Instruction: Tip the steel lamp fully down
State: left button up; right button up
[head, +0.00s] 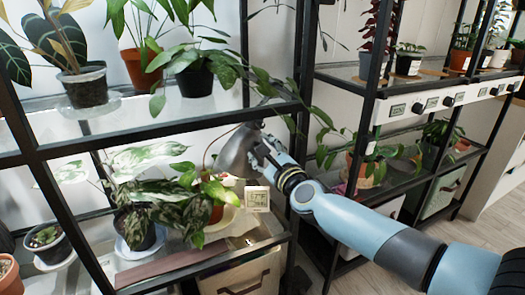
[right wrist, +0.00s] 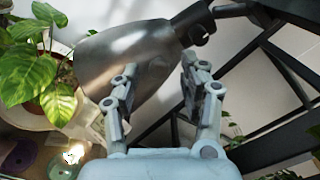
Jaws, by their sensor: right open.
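The steel lamp's grey shade (head: 238,152) hangs above the lower shelf of the left rack, tilted, with its wide end toward the lower left. In the right wrist view the shade (right wrist: 122,55) spreads across the upper middle and narrows toward a dark joint and arm at the upper right. My right gripper (head: 263,153) is at the right side of the shade. Its two fingers (right wrist: 157,85) are apart with nothing held between them, pointing at the shade's underside and neck. I cannot tell whether they touch it. My left gripper is not in view.
Potted plants stand close below the lamp, with a leafy plant (right wrist: 35,70) left of the fingers. A small white display (head: 257,199) sits below the gripper. Black rack posts (head: 300,60) and the upper glass shelf (head: 190,108) are close by. Floor is clear at right.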

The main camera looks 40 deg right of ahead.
jog(key=v, duration=1.1)
jog(key=shift+s, duration=0.35)
jog(key=shift+a, duration=0.1)
jog(key=s+a+f+n+g+y, duration=0.1)
jog(key=s+a+f+n+g, duration=0.15)
jog(key=s+f+n, duration=0.6)
jog(key=s+a+f+n+g+y, duration=0.15)
jog(key=s+f+g, duration=0.3)
jog(key=f, duration=0.95)
jog(key=s+a+f+n+g+y, duration=0.1)
jog(key=s+f+n+g, duration=0.1)
jog(key=s+f+n, duration=0.7)
jog(key=s+f+n+g, duration=0.4)
jog(key=s+f+n, duration=0.2)
jog(key=s, duration=0.5)
jog(key=s+a+f+n+g+p, duration=0.1)
jog(key=s+f+n+g, duration=0.3)
jog(key=s, duration=0.8)
notch_tip(320, 180, down, 2)
jog(key=shift+a+f+n, duration=0.1)
jog(key=shift+a+n, duration=0.05)
jog(key=shift+n, duration=1.05)
